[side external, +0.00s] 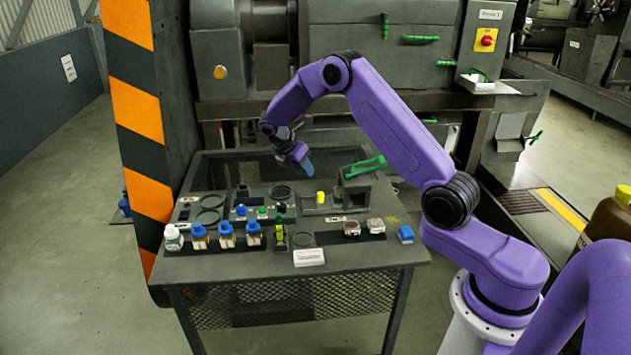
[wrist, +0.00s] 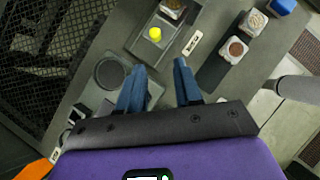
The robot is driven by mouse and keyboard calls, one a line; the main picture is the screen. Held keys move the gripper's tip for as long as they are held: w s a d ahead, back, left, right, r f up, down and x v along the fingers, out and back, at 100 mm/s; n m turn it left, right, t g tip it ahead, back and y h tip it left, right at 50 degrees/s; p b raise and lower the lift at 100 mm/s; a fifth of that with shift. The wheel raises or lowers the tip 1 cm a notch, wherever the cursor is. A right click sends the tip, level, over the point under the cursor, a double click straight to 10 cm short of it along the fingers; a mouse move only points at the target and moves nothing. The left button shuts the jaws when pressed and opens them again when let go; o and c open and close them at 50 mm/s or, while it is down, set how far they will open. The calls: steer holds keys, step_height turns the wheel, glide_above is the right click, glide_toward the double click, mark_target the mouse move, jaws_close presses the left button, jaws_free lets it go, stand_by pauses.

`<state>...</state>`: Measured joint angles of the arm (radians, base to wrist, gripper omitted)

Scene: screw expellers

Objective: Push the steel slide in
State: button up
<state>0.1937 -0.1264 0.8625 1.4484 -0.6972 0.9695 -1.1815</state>
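A yellow knob (side external: 320,197) stands on a small grey plate on the bench, right of the middle row of parts. In the wrist view the yellow knob (wrist: 155,34) sits on a grey metal base, beyond my fingertips. This may be the steel slide, but I cannot tell for certain. My gripper (side external: 307,167) is above the bench, behind and a little left of the knob, apart from it. In the wrist view my gripper (wrist: 160,64) has its two blue fingers spread, with nothing between them.
A green-handled block (side external: 363,168) stands behind and right of the knob. Blue-capped bottles (side external: 226,233), a white-capped bottle (side external: 174,238) and sample jars (side external: 352,229) line the front. A blue box (side external: 405,234) is at the right. A round ring (wrist: 110,73) lies left of my fingers.

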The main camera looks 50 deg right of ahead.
mark_target(320, 193)
steer(key=d+f+h, duration=0.1)
steer(key=d+f, duration=0.2)
steer(key=f, duration=0.2)
steer(key=d+f, duration=0.3)
steer(key=f, duration=0.2)
steer(key=d+f+h, duration=0.1)
steer(key=d+f, duration=0.2)
steer(key=f, duration=0.2)
steer(key=shift+w+d+t+h, duration=0.2)
steer(key=shift+t+h, duration=0.1)
steer(key=shift+c, duration=0.3)
steer(key=shift+r, duration=0.1)
jaws_close()
